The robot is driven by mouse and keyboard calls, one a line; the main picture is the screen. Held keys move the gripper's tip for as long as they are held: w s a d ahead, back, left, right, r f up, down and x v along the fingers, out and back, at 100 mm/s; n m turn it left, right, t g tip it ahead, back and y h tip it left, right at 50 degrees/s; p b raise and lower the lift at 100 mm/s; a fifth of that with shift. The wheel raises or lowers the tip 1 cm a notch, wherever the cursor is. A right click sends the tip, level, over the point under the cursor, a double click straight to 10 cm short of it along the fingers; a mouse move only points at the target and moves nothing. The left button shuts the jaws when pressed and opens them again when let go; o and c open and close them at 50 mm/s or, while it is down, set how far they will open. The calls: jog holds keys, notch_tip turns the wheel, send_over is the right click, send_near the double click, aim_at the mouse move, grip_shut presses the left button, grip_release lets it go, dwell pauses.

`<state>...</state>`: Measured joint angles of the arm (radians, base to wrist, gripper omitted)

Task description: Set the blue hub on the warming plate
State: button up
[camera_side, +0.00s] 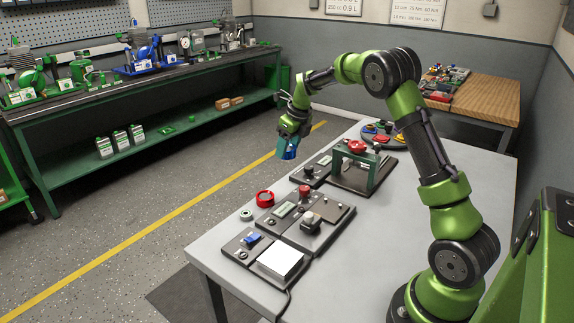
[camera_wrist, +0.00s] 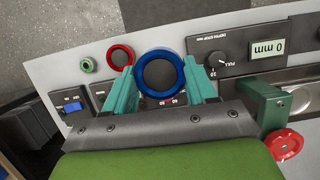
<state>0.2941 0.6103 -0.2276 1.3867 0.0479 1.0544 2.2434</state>
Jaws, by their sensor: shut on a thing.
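The blue hub (camera_wrist: 139,76) is a ring with an open centre, held between the two teal fingers of my gripper (camera_wrist: 160,78) in the wrist view. In the side view my gripper (camera_side: 289,145) hangs in the air with blue between its fingers, beyond the far edge of the table. The warming plate, apparently the bright white square (camera_side: 280,260), lies on a dark base at the table's near left corner, well apart from the hub. Its top looks bare. In the wrist view I cannot see the white square.
A red ring (camera_side: 265,198) and a small green ring (camera_side: 246,214) lie near the table's left edge. Grey control modules (camera_side: 305,218) fill the middle. A green press frame (camera_side: 357,165) with a red knob stands close to my gripper. A blue switch (camera_wrist: 72,106) shows in the wrist view.

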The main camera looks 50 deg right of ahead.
jog(key=s+r, duration=0.1)
jog(key=s, duration=0.8)
send_over(327, 208)
jog(key=s, duration=0.1)
notch_tip(327, 208, down, 3)
jog(key=shift+f, duration=3.35)
jog(key=shift+f, duration=0.5)
jog(key=o, duration=1.2)
jog(key=shift+r, duration=3.55)
